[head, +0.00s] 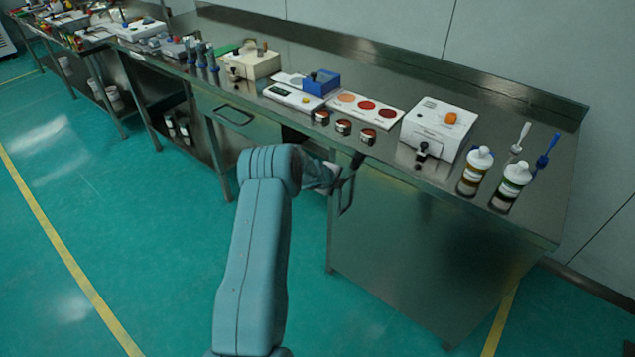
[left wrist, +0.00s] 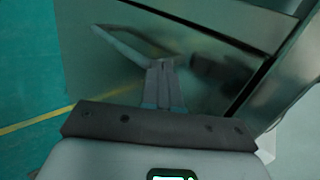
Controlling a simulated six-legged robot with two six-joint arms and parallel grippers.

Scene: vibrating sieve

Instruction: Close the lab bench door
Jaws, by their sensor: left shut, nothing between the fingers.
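The lab bench door (head: 400,245) is a grey-green metal panel under the bench top, with a handle (head: 347,195) near its upper left edge. How far it stands open is hard to tell. My left gripper (head: 338,175) is at the handle, partly hidden behind my own wrist. In the left wrist view, my left gripper (left wrist: 162,85) has its fingers together and empty. The pale handle (left wrist: 125,45) lies just past the fingertips, on the door's metal face (left wrist: 85,75). Whether they touch is unclear. My right gripper is out of view.
The steel bench top (head: 440,90) holds scales, sample discs, a white device (head: 438,130) and two bottles (head: 475,170) near its front edge. A drawer (head: 235,118) is left of the door. Green floor (head: 110,220) in front is clear.

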